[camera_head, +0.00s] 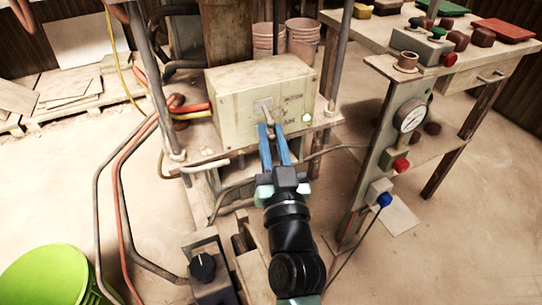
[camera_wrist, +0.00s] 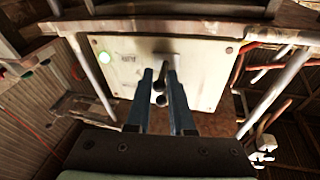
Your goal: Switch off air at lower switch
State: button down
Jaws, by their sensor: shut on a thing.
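The pale control box (camera_head: 235,113) stands on a bench in the head view, with the labels of two switches on its front. The upper switch (camera_head: 265,105) has a light plate, and its lever points down toward my fingers. My gripper (camera_head: 271,127) has its blue fingers at the box front, beside the lower label, which seems to read AIR. In the wrist view the lower switch's dark lever (camera_wrist: 160,84) stands between the fingers of my gripper (camera_wrist: 161,74). The fingers are shut on it, and they partly hide its base. A second dark knob (camera_wrist: 160,99) shows close by.
A lit greenish lamp (camera_head: 306,118) is on the box's lower right; it also shows in the wrist view (camera_wrist: 104,57). A gauge post (camera_head: 383,150) with red and blue knobs stands to the right.

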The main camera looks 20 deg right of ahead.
notch_tip(320, 180, down, 3)
jog(key=m+t+h+b, duration=0.1)
jog(key=t+b, duration=0.1)
jog(key=b, duration=0.9)
jog(key=m+t+h+b, duration=0.2)
jog(key=t+b, duration=0.1)
jog(key=b, duration=0.9)
jog(key=shift+w+r+h, duration=0.1)
jog(key=shift+h, duration=0.2)
jog(key=shift+t+h+b, duration=0.3)
jog(key=shift+b, duration=0.2)
jog(key=shift+d+r+m+h+b, duration=0.15)
jog(key=shift+m+h+b, duration=0.4)
jog(key=shift+b, duration=0.45)
jog(key=c, duration=1.1)
grip_release()
jog(key=shift+t+y, duration=0.25)
jog(key=shift+t, duration=0.05)
jog(key=v, duration=0.7)
jog(key=shift+a, duration=0.2)
